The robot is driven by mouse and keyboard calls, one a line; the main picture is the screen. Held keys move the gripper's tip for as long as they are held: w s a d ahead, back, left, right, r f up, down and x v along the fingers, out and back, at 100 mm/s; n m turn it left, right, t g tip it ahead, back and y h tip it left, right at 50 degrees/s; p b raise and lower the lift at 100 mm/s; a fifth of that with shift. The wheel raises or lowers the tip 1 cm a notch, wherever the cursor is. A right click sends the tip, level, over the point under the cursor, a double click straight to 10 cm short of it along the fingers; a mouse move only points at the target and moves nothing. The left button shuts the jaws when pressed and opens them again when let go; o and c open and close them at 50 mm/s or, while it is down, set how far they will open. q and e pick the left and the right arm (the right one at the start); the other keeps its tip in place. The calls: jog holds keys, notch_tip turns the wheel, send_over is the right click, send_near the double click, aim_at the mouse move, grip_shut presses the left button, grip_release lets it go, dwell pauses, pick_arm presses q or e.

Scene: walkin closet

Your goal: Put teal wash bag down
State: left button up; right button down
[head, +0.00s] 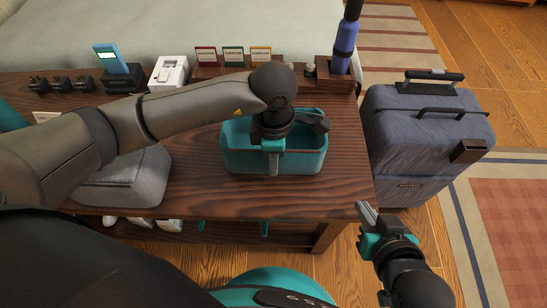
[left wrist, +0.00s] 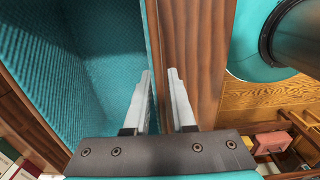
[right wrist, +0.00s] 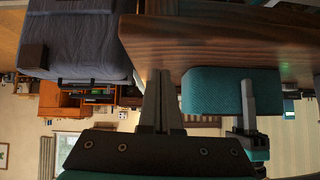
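The teal wash bag (head: 240,162) is an open-topped box upright on the dark wood table, near its front right. My left gripper (head: 273,160) reaches down at its front wall. In the left wrist view the bag (left wrist: 50,75) lies to the left, and the fingers (left wrist: 160,95) stand apart astride its wall, one inside and one outside, with a gap showing. The right wrist view, upside down, shows the bag (right wrist: 215,92) against the table top with a left finger outside it. My right gripper (head: 367,212) is empty and looks shut, off the table's front right corner.
A grey-blue suitcase (head: 425,130) stands right of the table (head: 345,160). A grey bag (head: 125,178) is left of the teal one. Behind are small cards (head: 233,57), a white box (head: 168,73), adapters (head: 60,84) and a blue bottle (head: 346,40) in a wooden holder.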

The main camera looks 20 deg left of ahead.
pick_arm(q)
jog(key=shift+o, duration=1)
jog(key=shift+r, duration=0.1)
jog(key=shift+r+p, duration=0.35)
jog(key=shift+r, duration=0.1)
notch_tip(320, 180, up, 4)
jog(key=shift+r+p, duration=0.2)
jog(key=shift+p, duration=0.85)
pick_arm(e)
jog(key=s+d+r+g+h, duration=0.1)
jog(key=s+d+g+h, duration=0.1)
jog(key=s+d+g, duration=0.35)
pick_arm(q)
notch_tip(320, 180, up, 5)
jog(key=shift+r+p, duration=0.1)
jog(key=shift+p, duration=1.1)
jog(key=shift+r+p, duration=0.3)
jog(key=shift+r, duration=0.5)
pick_arm(e)
notch_tip(320, 180, down, 7)
jog(key=shift+w+r+m+h, duration=0.15)
jog(key=shift+w+m+h, duration=0.15)
